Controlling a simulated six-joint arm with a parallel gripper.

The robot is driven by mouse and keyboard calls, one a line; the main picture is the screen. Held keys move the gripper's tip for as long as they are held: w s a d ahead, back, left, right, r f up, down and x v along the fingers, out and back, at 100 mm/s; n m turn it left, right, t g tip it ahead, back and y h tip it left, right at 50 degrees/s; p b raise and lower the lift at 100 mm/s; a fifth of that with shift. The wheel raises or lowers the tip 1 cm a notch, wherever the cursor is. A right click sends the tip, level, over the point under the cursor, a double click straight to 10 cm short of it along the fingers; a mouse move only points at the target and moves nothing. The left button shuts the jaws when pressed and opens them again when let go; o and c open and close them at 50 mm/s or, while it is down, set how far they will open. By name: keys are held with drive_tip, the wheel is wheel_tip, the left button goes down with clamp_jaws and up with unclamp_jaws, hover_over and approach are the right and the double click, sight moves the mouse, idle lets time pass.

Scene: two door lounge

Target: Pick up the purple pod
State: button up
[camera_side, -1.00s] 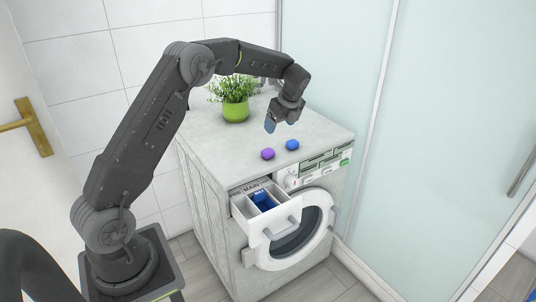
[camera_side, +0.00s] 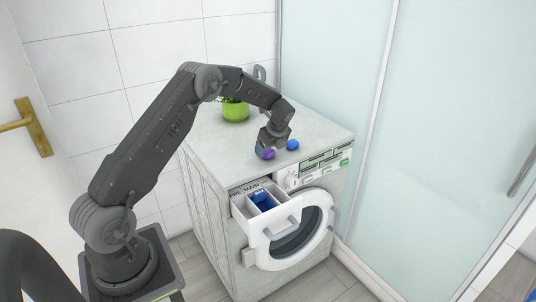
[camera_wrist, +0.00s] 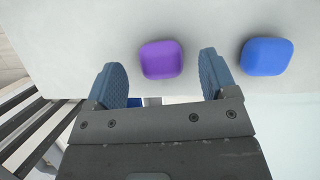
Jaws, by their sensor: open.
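The purple pod (camera_side: 268,154) lies on top of the washing machine near its front edge; my gripper partly hides it in the side view. In the wrist view the purple pod (camera_wrist: 161,59) shows between and slightly beyond my two blue fingertips, with a gap on each side. My gripper (camera_wrist: 162,75) is open and empty. In the side view my gripper (camera_side: 264,150) is low over the machine top, at the pod. I cannot tell whether a finger touches the top.
A blue pod (camera_side: 292,145) lies just right of the purple one; it also shows in the wrist view (camera_wrist: 266,56), outside the right finger. The detergent drawer (camera_side: 268,213) is pulled out below. A green plant pot (camera_side: 236,111) stands behind. The left of the machine top is clear.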

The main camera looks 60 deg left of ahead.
drive_tip(key=shift+a+f, duration=0.25)
drive_tip(key=shift+f, duration=0.35)
drive_tip(key=shift+c, duration=0.2)
drive_tip(key=c, duration=1)
drive_tip(key=shift+o, duration=0.2)
drive_tip(key=shift+r, duration=0.15)
